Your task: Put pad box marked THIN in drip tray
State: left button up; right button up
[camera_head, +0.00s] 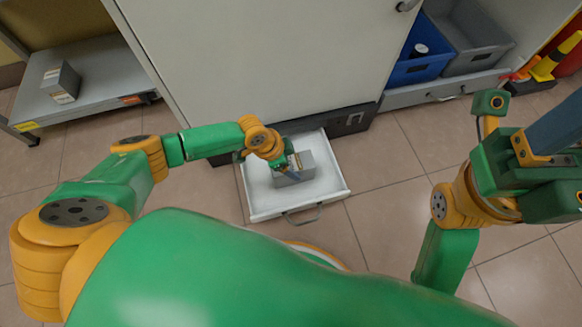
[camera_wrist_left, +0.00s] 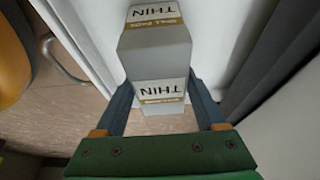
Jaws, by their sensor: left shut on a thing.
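The pad box marked THIN (camera_head: 295,170) is a grey box with a white and tan label. In the left wrist view the box (camera_wrist_left: 155,58) shows the word THIN on two faces. My left gripper (camera_head: 287,169) is shut on it, with a finger on each side. The drip tray (camera_head: 257,207) is a white pulled-out drawer with a front handle, low under the grey cabinet. The box is over or in the tray; I cannot tell if it touches the bottom.
Another grey box (camera_head: 62,82) stands on a shelf (camera_head: 105,78) at the upper left. A blue bin (camera_head: 410,68) and a grey bin (camera_head: 470,50) stand at the upper right. The tall grey cabinet (camera_head: 260,60) rises behind the tray. The tiled floor around the tray is clear.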

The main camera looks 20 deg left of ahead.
pick_arm(q)
jog(key=shift+r, duration=0.15)
jog(key=o, duration=1.5)
jog(key=shift+f, duration=0.2)
jog(key=shift+r, duration=0.1)
